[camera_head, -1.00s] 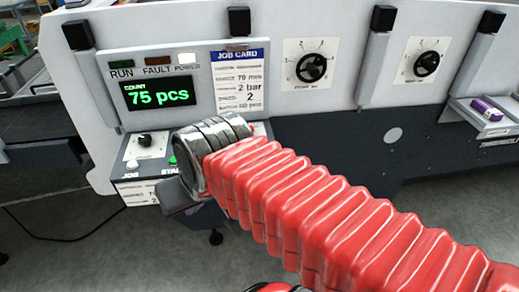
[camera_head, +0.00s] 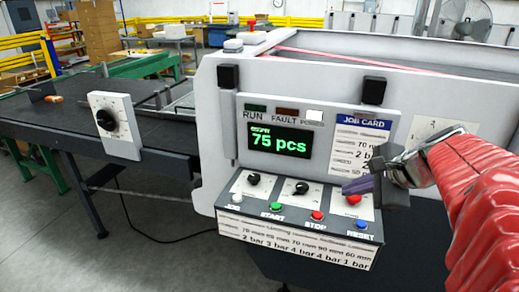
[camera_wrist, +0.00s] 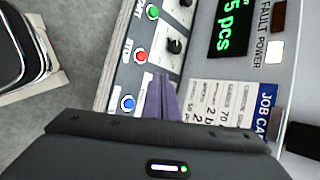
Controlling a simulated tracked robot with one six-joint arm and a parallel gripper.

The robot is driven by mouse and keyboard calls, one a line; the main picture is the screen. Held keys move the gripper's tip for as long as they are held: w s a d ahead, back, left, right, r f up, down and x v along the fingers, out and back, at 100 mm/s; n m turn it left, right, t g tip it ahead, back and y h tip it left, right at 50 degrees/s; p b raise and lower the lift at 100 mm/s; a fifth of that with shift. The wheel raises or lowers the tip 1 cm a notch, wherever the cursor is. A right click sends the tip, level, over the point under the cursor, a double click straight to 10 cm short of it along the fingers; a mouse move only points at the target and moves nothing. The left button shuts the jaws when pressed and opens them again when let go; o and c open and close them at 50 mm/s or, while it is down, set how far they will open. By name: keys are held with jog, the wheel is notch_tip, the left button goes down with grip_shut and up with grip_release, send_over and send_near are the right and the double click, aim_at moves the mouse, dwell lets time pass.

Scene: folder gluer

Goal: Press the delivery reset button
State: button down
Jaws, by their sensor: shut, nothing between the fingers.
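A blue button (camera_head: 361,224) labelled RESET is at the right end of the button row on the sloped control panel (camera_head: 290,236). In the wrist view the blue button (camera_wrist: 128,103) is just left of my fingertips. My gripper (camera_head: 357,186) is shut and empty, above the panel's right part and apart from the blue button. Its purple fingers (camera_wrist: 161,92) point toward the panel in the wrist view. No label reading "delivery" is legible.
Beside it are a red STOP button (camera_head: 317,215), a green START button (camera_head: 277,207) and a white JOG button (camera_head: 237,198). A red knob (camera_head: 353,199) is close to my fingers. A display (camera_head: 279,140) reads 75 pcs. A job card (camera_head: 360,145) is behind my gripper.

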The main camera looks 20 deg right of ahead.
aim_at(365, 226)
jog(key=s+d+m+t, duration=0.1)
jog(key=d+m, duration=0.2)
jog(key=d, duration=0.3)
jog(key=shift+s+r+m, duration=0.2)
jog(key=shift+s+m, duration=0.2)
jog(key=shift+f, duration=0.1)
jog(key=shift+f, duration=4.3)
jog(key=shift+a+f, duration=0.1)
jog(key=shift+f, duration=0.1)
jog(key=shift+w+f, duration=0.1)
jog(key=shift+f, duration=0.1)
